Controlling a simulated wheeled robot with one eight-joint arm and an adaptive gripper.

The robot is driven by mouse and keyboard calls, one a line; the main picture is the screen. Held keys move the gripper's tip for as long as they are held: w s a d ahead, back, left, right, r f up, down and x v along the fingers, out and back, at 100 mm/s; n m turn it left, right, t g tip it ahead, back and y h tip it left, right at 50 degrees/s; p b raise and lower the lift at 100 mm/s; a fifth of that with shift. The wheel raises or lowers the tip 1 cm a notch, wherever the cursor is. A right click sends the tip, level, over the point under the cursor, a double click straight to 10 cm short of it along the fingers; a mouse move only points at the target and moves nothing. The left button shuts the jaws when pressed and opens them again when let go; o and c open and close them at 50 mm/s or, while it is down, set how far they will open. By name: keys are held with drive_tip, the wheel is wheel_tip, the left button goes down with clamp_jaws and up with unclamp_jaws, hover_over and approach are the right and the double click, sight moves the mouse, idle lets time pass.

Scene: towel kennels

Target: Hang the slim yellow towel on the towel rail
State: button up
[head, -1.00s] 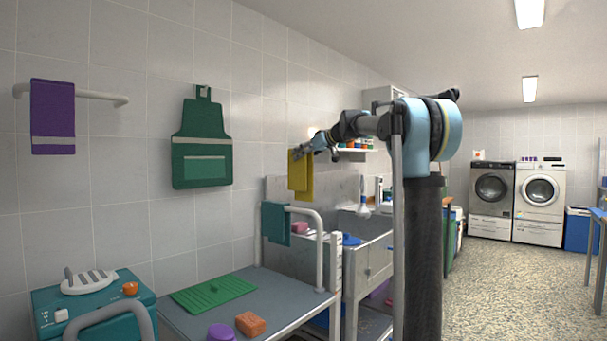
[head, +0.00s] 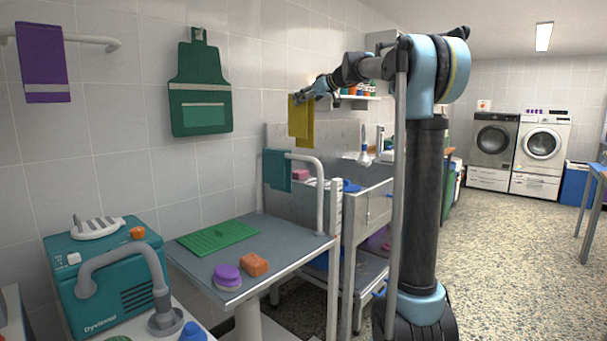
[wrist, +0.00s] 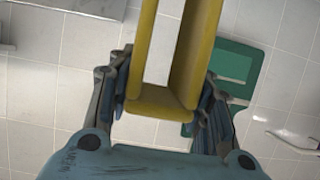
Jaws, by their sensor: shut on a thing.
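The slim yellow towel (head: 301,124) hangs from my gripper (head: 309,95) in the head view, in front of the back wall. In the wrist view my gripper (wrist: 162,103) is shut on the towel (wrist: 160,97), which lies folded between the two fingers. The white towel rail (head: 92,40) is on the wall at the upper left, with a purple towel (head: 43,62) hanging on its left part. The rail's right part is bare. The gripper is well to the right of the rail, past the green apron.
A green apron (head: 200,100) hangs on the wall between rail and gripper. Below are a grey table (head: 280,248) with a bar holding a teal towel (head: 277,170), and a teal machine (head: 110,275). A metal sink (head: 350,205) stands beyond.

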sight(304, 158)
wheel_tip(304, 158, down, 24)
drive_tip(key=shift+f, duration=0.1)
idle(0.6)
drive_tip(key=shift+f, duration=0.2)
drive_tip(key=o, duration=1.5)
drive_tip(key=shift+d, duration=0.1)
drive_tip(key=v, duration=1.7)
drive_tip(key=shift+d, duration=0.2)
drive_tip(key=s+d+f+m+g+h, duration=0.1)
drive_tip(key=s+f+m+g+h, duration=0.1)
drive_tip(key=s+f, duration=0.8)
drive_tip(key=s+d+f+m+g+h, duration=0.15)
drive_tip(key=s+f, duration=0.35)
drive_tip(key=s, duration=0.9)
drive_tip(key=s+d+f+m+g+h, duration=0.1)
drive_tip(key=s+d+f+m+h, duration=0.2)
drive_tip(key=s+f, duration=0.6)
drive_tip(key=s+d+f+m+g+h, duration=0.1)
drive_tip(key=s+d+f+m+h, duration=0.2)
drive_tip(key=s+d+f, duration=0.4)
drive_tip(key=s+f+h, duration=0.1)
drive_tip(key=s+f, duration=0.1)
drive_tip(key=s, duration=0.2)
drive_tip(key=shift+s+f+m, duration=0.3)
drive_tip(key=shift+s+m, duration=0.05)
drive_tip(key=shift+s, duration=0.05)
